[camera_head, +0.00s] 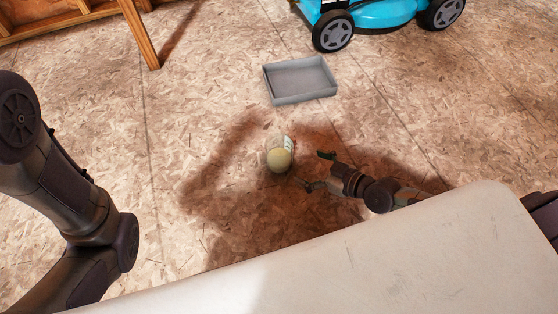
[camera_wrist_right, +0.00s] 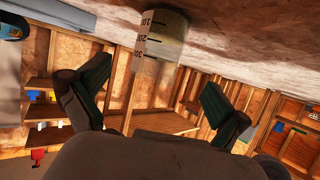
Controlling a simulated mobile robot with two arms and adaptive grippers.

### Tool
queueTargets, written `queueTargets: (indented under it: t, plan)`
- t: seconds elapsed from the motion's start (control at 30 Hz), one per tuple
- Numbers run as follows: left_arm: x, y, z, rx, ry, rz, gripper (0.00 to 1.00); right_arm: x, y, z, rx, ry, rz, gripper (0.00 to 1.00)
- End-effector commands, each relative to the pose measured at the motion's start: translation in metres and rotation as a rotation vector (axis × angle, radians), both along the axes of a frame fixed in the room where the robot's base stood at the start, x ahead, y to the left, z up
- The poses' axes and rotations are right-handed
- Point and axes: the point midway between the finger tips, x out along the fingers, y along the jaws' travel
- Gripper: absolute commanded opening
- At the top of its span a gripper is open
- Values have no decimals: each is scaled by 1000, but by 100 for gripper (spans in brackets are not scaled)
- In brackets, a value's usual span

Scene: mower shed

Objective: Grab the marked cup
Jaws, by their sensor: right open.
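The marked cup (camera_head: 279,159) stands on the floor near the middle of the head view, pale yellowish with a whitish side. In the right wrist view the cup (camera_wrist_right: 160,42) shows dark graduation lines and numbers, and that picture is upside down with the floor at the top. My right gripper (camera_head: 314,171) is just right of the cup, low over the floor, with its fingers apart and pointing at it. In the wrist view the open fingers (camera_wrist_right: 155,85) have nothing between them, and the cup is beyond their tips. My left arm shows at the left, but its gripper is out of frame.
A shallow grey tray (camera_head: 301,98) lies on the floor behind the cup. A blue mower (camera_head: 385,14) with dark wheels stands at the back right. A wooden post (camera_head: 139,34) is at the upper left. The board floor around the cup is clear.

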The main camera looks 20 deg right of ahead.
Motion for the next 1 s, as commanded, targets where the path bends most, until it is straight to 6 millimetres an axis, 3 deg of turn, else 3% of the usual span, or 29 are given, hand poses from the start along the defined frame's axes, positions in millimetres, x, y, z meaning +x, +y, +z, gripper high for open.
queueTargets:
  t: [0.2, 0.8, 1.0]
  plan:
    - [1, 0, -13, 1, 3, 1, 61, 34, 23, -18, 5, -3, -3, 100]
    - [1, 0, -38, 1, 3, 1, 61, 81, 56, -47, 2, -1, -1, 100]
    - [1, 0, -37, 1, 4, 1, 61, 83, 57, -47, -1, -1, -1, 100]
